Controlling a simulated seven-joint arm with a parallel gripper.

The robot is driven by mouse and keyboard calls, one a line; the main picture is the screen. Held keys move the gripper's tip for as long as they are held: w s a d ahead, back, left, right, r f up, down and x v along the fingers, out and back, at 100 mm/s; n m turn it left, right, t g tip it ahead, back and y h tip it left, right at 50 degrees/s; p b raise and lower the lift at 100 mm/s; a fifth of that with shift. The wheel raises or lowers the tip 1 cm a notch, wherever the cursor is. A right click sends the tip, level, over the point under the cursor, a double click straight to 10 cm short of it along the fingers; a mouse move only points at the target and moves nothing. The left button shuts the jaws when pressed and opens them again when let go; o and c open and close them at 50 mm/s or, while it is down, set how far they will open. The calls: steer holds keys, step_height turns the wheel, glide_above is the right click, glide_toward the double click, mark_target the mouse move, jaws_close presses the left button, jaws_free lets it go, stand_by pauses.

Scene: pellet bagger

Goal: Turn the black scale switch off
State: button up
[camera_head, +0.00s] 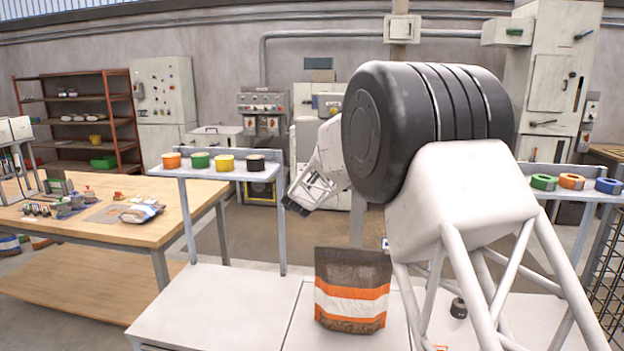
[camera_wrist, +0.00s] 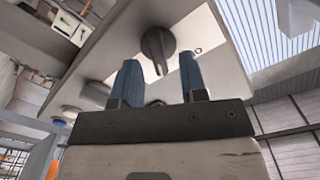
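A black rotary switch (camera_wrist: 158,45) with a bar-shaped grip sits on a pale panel (camera_wrist: 115,45) in the wrist view. A small ring mark shows on the panel to the right of the switch. My gripper (camera_wrist: 159,74) is open, with two blue fingers apart and nothing between them. The switch appears just beyond the fingertips, about midway between them; no contact shows. In the head view I cannot make out the switch, and my arm covers much of the middle and right.
A brown and orange bag (camera_head: 352,300) stands on the white bench (camera_head: 215,300). A small black round object (camera_head: 458,307) is behind my arm's struts. Coloured rings rest on the left shelf (camera_head: 222,172) and at the right. A wooden table (camera_head: 110,230) holds tools and another bag.

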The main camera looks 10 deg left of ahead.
steer(key=shift+w, duration=0.55)
steer(key=shift+c, duration=0.4)
jaws_close()
